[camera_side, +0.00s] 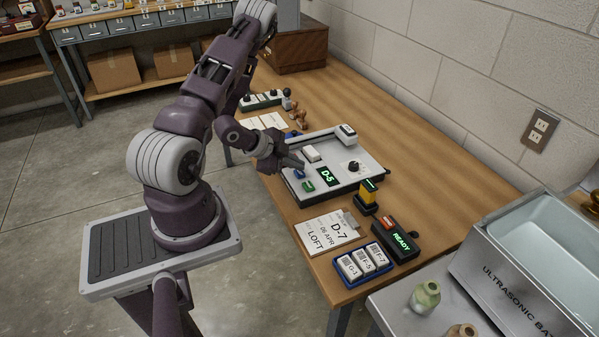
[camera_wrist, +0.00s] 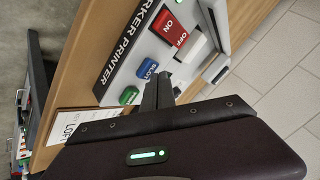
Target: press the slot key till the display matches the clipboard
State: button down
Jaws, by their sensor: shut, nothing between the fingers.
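The marker printer (camera_side: 345,178) is a pale, sloped box on the wooden bench. Its display (camera_side: 325,176) reads D-5 in green. The clipboard (camera_side: 327,232) in front of it reads D-7, 06 APR, LOFT; a part reading LOFT shows in the wrist view (camera_wrist: 72,120). The blue slot key (camera_wrist: 148,68) sits beside the green key (camera_wrist: 130,95); in the side view the blue key (camera_side: 299,174) is partly hidden by my gripper. My gripper (camera_side: 299,165) is shut and empty, its tips (camera_wrist: 157,76) close by the blue key. I cannot tell whether they touch it.
A red and white ON/OFF switch (camera_wrist: 175,33) is on the printer. A yellow and black device (camera_side: 368,192), a READY unit (camera_side: 400,240) and a blue tray of labelled blocks (camera_side: 343,278) stand nearby. An ultrasonic bath (camera_side: 500,285) is at the right.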

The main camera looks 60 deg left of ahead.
aim_at(296, 173)
jog(key=shift+f, duration=0.45)
dwell(0.5)
jog(key=shift+r, duration=0.85)
jog(key=shift+r, duration=0.1)
jog(key=shift+r, duration=2.45)
dwell(0.5)
notch_tip(296, 173, up, 4)
jog(key=shift+f, duration=0.15)
